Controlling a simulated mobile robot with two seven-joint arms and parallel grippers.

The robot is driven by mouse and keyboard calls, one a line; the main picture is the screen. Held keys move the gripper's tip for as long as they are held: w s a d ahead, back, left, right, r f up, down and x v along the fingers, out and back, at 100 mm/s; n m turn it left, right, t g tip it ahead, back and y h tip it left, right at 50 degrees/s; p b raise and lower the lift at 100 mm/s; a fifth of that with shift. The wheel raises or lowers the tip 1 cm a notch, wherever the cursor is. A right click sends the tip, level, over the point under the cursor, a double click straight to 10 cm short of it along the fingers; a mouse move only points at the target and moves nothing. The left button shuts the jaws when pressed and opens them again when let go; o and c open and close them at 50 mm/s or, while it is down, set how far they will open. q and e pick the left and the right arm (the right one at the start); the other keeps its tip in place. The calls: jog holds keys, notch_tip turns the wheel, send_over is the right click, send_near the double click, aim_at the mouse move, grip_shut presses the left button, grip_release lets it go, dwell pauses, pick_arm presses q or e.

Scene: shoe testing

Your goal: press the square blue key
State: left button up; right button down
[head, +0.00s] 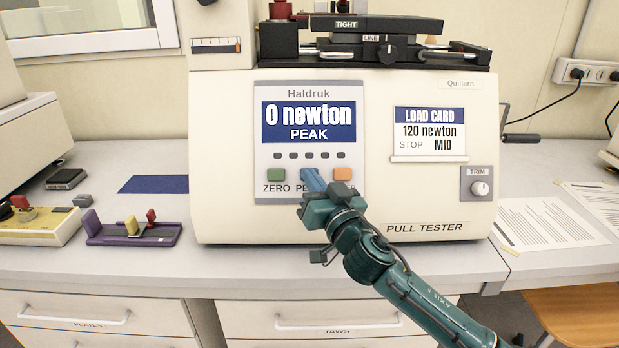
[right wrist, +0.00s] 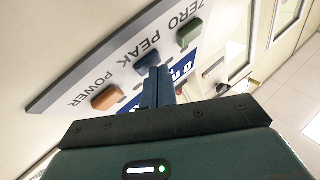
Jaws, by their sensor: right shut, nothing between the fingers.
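The pull tester (head: 420,190) has a grey key panel with a green key (head: 275,175) marked ZERO and an orange key (head: 343,174) at the right. The square blue key (right wrist: 148,61), marked PEAK, lies between them and shows in the right wrist view. The left gripper is out of view.
The display (head: 308,121) reads 0 newton, PEAK. A load card (head: 429,131) and a TRIM knob (head: 480,188) are right of the panel. A purple fixture (head: 131,231) lies on the bench at the left. Papers (head: 547,223) lie at the right.

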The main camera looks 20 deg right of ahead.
jog(key=shift+s, duration=0.1)
dwell(0.3)
jog(key=shift+s+a+r, duration=0.1)
jog(key=shift+s+r, duration=0.05)
jog(key=shift+s, duration=0.05)
jog(key=s+a+r+p, duration=0.1)
jog(key=s+r+p, duration=0.1)
jog(key=s, duration=0.3)
jog(key=shift+a+r+p, duration=0.25)
jog(key=shift+r+p, duration=0.15)
jog(key=shift+p, duration=0.2)
jog(key=shift+f, duration=0.1)
